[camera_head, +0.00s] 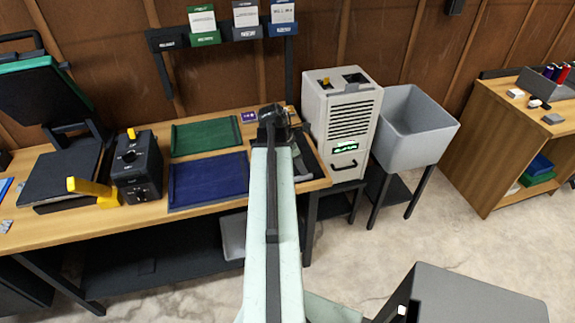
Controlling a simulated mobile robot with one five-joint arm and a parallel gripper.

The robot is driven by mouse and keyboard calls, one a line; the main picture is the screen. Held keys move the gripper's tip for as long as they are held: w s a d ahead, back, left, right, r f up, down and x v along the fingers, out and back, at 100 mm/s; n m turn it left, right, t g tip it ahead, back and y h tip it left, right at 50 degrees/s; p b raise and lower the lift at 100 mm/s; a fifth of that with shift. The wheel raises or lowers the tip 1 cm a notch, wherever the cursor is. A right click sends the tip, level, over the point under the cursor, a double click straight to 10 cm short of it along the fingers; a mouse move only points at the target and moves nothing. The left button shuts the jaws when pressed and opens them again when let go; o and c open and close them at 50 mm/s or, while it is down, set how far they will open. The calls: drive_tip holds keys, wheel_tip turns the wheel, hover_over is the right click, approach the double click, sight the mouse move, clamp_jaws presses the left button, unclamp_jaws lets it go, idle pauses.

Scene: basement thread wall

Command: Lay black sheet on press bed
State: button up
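The press stands open at the left end of the bench, its lid raised. Its black bed (58,178) looks bare. A yellow handle (92,190) sticks out at the bed's front right. A black sheet (309,160) appears to lie at the right end of the bench, partly hidden by my arm. My gripper (272,112) is over the bench's back edge, just left of the beige machine. The arm hides most of it, so its fingers and any contact with the sheet are unclear.
A green sheet (206,137) and a blue sheet (208,180) lie mid-bench. A black control box (137,167) stands between them and the press. A beige machine (341,120) and grey tub (413,125) stand right of the bench. Card holders (205,38) hang above.

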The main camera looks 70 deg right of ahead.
sight(315, 172)
drive_tip(key=b+x, duration=0.5)
drive_tip(key=shift+s+a+f, duration=0.1)
drive_tip(key=shift+s+f, duration=0.05)
drive_tip(key=shift+s, duration=0.05)
drive_tip(key=shift+r, duration=0.2)
drive_tip(key=shift+f, duration=0.15)
clamp_jaws()
